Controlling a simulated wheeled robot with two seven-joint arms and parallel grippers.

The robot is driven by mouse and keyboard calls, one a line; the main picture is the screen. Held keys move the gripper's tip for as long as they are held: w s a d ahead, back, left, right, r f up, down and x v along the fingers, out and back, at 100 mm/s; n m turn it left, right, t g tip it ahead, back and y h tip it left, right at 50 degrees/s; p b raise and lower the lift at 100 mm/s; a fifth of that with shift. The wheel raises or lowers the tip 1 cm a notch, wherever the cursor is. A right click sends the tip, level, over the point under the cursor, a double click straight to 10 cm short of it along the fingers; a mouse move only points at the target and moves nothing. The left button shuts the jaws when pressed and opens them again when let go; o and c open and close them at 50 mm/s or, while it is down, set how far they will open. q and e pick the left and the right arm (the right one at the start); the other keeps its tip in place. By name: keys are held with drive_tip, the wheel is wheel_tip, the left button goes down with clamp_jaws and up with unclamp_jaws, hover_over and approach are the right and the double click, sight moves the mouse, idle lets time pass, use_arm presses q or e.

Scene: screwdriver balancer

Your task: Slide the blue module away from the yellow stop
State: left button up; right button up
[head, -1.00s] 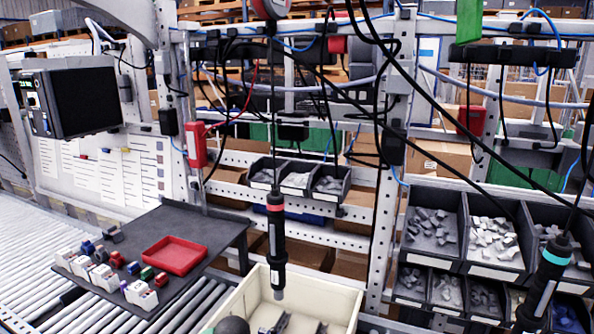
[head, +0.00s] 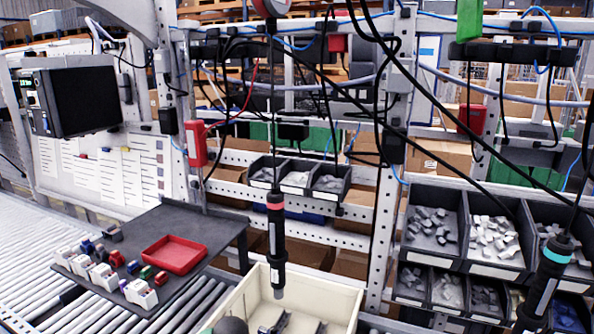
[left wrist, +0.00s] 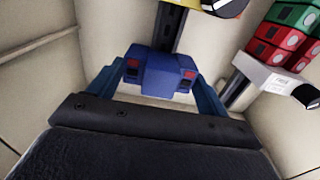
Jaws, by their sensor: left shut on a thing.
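The blue module (left wrist: 160,70) sits on a dark rail (left wrist: 168,30) in the left wrist view. The yellow stop (left wrist: 188,3) shows at the top edge of that view, further along the rail, with a stretch of bare rail between it and the module. My left gripper (left wrist: 158,84) is shut on the blue module, one blue finger on each side of it. The gripper's dark body hides the near part. In the head view I cannot make out the blue module or the stop. My right gripper is not in view.
A cream bin (head: 335,290) holds grey pieces at the bottom of the head view. In the left wrist view, red and green modules (left wrist: 285,35) stand close at the right on another rail. A hanging screwdriver (head: 276,240) and a red tray (head: 174,255) are nearby.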

use_arm(q)
drive_tip(key=shift+s+a, duration=0.1)
drive_tip(key=shift+s, duration=0.05)
idle(0.3)
drive_tip(key=o, duration=1)
drive_tip(key=shift+b, duration=0.55)
drive_tip(key=shift+r, duration=0.25)
drive_tip(key=shift+r+p, duration=0.3)
drive_tip(key=shift+r, duration=0.45)
drive_tip(key=shift+r, duration=0.1)
wheel_tip(320, 180, up, 12)
drive_tip(key=p, duration=0.3)
drive_tip(key=shift+w+d, duration=0.2)
drive_tip(key=shift+w, duration=0.25)
